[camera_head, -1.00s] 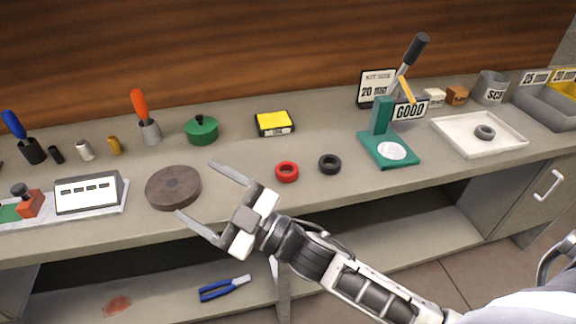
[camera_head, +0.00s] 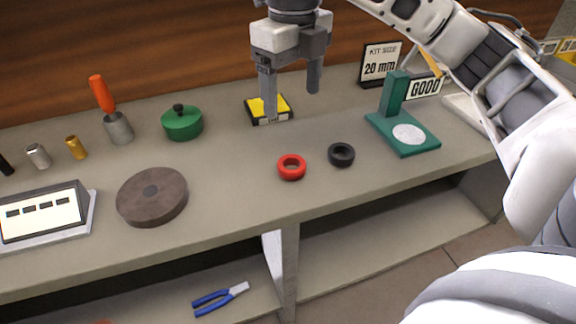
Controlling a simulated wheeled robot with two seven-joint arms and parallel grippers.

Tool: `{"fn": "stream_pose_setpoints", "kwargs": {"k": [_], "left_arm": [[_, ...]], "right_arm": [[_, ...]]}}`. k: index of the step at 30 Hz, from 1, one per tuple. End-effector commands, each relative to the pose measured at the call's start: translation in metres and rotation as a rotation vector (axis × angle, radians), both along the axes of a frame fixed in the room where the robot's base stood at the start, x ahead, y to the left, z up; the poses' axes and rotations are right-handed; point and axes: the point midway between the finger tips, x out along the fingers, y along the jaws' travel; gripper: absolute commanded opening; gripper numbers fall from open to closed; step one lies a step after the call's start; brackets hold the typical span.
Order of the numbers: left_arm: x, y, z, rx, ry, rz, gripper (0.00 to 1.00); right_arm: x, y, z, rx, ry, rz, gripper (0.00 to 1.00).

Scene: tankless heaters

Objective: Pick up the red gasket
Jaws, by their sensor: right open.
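The red gasket (camera_head: 291,168) is a small ring lying flat on the grey workbench (camera_head: 235,190), near its front edge. A black ring (camera_head: 341,154) lies just right of it, apart from it. My right gripper (camera_head: 293,104) points down with its two fingers apart and nothing between them. It shows above and behind the red gasket in the picture, in front of the yellow and black box, and does not touch the gasket. My left gripper is not in view.
A yellow box (camera_head: 262,109) stands behind the gasket. A green press (camera_head: 404,137) stands to the right, with a size sign (camera_head: 380,65) behind it. A brown disc (camera_head: 152,197) and green pot (camera_head: 182,123) are left. Bench around the rings is clear.

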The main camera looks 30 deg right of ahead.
Motion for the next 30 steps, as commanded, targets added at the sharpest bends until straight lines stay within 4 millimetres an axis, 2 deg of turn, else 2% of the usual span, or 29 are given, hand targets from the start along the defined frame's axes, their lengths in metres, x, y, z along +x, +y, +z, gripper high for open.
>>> {"fn": "stream_pose_setpoints", "kwargs": {"k": [1,3,9,20,27,30], "left_arm": [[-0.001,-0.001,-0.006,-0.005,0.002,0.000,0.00],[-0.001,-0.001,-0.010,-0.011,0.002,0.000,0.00],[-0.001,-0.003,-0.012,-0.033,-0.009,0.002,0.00],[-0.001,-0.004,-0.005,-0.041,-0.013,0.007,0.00],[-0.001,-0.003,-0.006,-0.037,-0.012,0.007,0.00],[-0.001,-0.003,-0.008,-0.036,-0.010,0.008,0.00]], "right_arm": [[-0.001,0.000,-0.016,-0.001,0.007,0.002,0.76],[-0.001,0.001,-0.032,0.002,0.009,0.005,0.76],[-0.001,0.002,-0.073,0.005,0.006,0.005,0.76],[0.001,0.001,-0.103,0.004,0.004,0.005,0.76],[0.004,0.001,-0.138,0.005,0.005,0.005,0.76],[0.004,0.001,-0.146,0.004,0.004,0.006,0.76]]}}
